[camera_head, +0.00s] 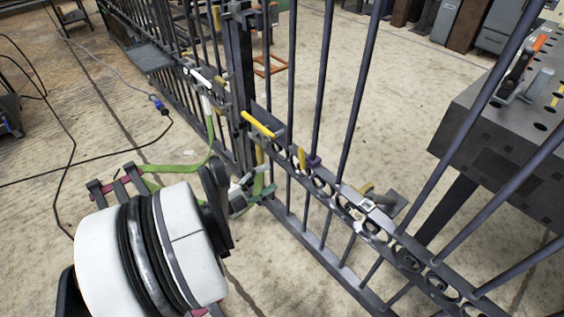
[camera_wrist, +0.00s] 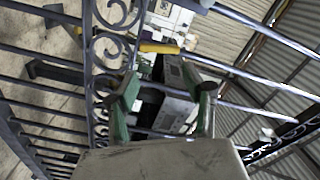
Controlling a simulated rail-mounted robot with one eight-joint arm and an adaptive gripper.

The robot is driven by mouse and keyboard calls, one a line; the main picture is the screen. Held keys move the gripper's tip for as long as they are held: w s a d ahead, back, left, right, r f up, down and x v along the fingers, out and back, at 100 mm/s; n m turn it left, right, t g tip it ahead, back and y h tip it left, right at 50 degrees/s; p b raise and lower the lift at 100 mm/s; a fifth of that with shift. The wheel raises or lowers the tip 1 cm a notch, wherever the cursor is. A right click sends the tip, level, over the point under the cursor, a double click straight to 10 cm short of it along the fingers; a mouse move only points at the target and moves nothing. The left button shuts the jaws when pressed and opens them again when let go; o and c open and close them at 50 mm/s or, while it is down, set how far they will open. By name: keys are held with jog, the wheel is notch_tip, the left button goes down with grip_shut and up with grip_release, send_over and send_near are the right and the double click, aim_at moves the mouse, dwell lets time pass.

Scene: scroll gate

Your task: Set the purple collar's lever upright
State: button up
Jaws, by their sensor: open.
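The purple collar (camera_head: 314,160) is a small patch on the gate in the head view. A short yellow lever (camera_head: 301,157) stands close beside it, steep in the picture; I cannot tell its exact tilt or how it joins the collar. A longer yellow lever (camera_head: 258,124) slants down to the right, nearer the gate post. My gripper (camera_head: 258,188) is low beside the gate, left of and below the purple collar. In the wrist view my gripper (camera_wrist: 163,100) has its two green fingers spread, with nothing held. A yellow lever (camera_wrist: 158,48) shows beyond the fingertips; which collar it belongs to is unclear.
The dark gate (camera_head: 322,190) has upright bars and a scrollwork rail running across the view. A white bracket (camera_head: 368,205) sits on the rail farther right. A dark workbench (camera_head: 500,130) with tools stands behind the bars. Cables (camera_head: 70,165) lie on the floor at left.

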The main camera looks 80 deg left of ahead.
aim_at(302, 159)
jog(key=n, duration=0.1)
jog(key=a+n, duration=0.1)
jog(key=n, duration=0.1)
jog(key=shift+s+a+n, duration=0.25)
jog(key=shift+n, duration=0.15)
jog(key=c, duration=0.6)
jog(key=n, duration=0.2)
jog(key=a+n+p, duration=0.1)
jog(key=shift+s+a+f+n+t+h, duration=0.15)
jog(key=shift+s+n+t+h, duration=0.05)
jog(key=shift+n+t+h, duration=0.2)
grip_shut()
jog(key=s+a+n+t+h+p, duration=0.1)
jog(key=a+n, duration=0.2)
jog(key=n, duration=0.8)
jog(key=s+a+n+h+p, duration=0.1)
jog(key=a+n+p, duration=0.15)
jog(key=n, duration=0.95)
jog(key=w+r+b, duration=0.1)
jog(key=w+b, duration=0.4)
jog(key=w, duration=0.6)
jog(key=shift+w+r, duration=0.15)
jog(key=shift+r, duration=0.1)
